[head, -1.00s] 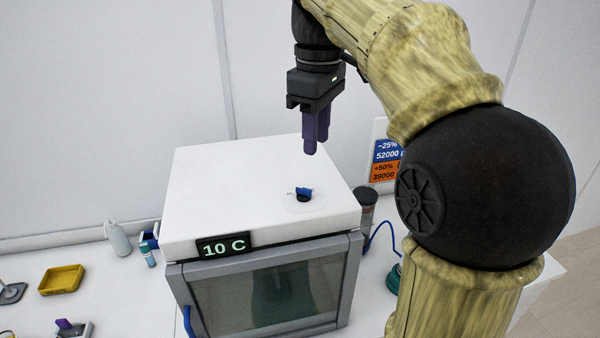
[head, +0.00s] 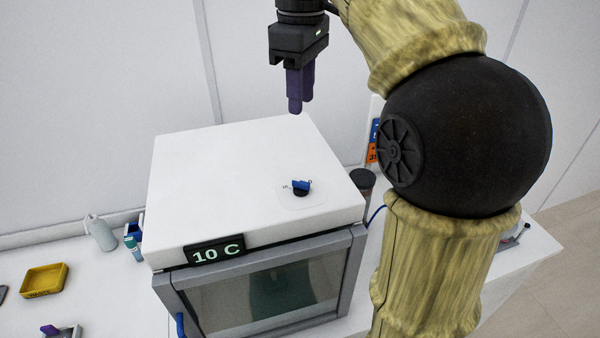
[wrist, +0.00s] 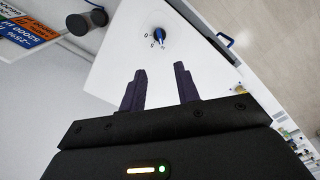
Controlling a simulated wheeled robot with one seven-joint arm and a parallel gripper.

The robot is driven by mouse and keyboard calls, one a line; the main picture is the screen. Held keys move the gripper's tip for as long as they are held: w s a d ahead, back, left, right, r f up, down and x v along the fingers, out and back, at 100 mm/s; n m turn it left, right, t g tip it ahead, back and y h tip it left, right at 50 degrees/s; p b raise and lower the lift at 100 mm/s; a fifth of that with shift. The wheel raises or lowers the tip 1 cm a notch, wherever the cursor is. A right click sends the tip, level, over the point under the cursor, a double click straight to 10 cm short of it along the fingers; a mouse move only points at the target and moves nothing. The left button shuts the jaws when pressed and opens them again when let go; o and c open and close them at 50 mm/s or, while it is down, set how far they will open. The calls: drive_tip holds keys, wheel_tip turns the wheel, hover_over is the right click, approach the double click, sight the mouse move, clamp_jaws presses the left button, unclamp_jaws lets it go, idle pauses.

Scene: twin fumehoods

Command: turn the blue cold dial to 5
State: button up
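The blue cold dial (head: 301,187) sits on a dark base on the white top of the cabinet (head: 220,170). It also shows in the wrist view (wrist: 159,36), with small marks around it too small to read fully. The cabinet's display (head: 215,254) reads 10 C. My gripper (head: 297,108) hangs above the back part of the cabinet top, behind and above the dial, fingers pointing down. In the wrist view my gripper (wrist: 161,84) has its two purple fingers apart with nothing between them. It does not touch the dial.
A dark cylinder (head: 363,180) stands right of the cabinet, beside a blue cable. A yellow tray (head: 44,280) and a grey bottle (head: 101,233) are on the bench at left. The cabinet top is clear apart from the dial. A wall stands behind.

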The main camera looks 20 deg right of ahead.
sight(301, 181)
wheel_tip(301, 181, down, 16)
drive_tip(key=shift+p, duration=0.7)
drive_tip(key=shift+w+f, duration=0.1)
drive_tip(key=shift+f, duration=0.65)
clamp_jaws()
